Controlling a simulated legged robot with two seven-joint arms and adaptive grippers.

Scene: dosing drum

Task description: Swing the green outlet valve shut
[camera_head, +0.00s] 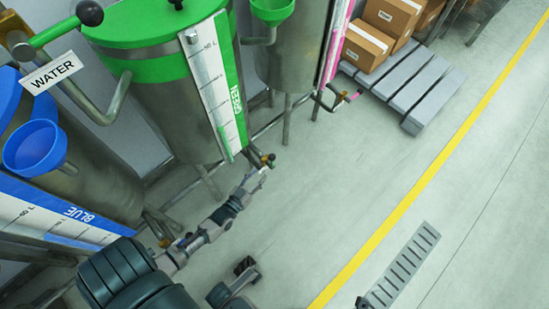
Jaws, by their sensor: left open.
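The green drum (165,75) stands at upper left, with a green lid and a white level strip. Its outlet valve (268,159) is low beside the drum's foot, small in the head view. My left gripper (262,173) reaches up from the lower left and is open at the valve, its fingers very close to the handle. I cannot tell whether they touch it. The gripper partly covers the valve, so the handle's exact angle is unclear.
A blue drum (75,165) with a blue funnel (35,148) stands at left. A pink-marked drum (290,50) with its own outlet valve (346,97) stands farther back. A pallet (425,90) with cartons (368,45) is behind. The floor to the right is clear.

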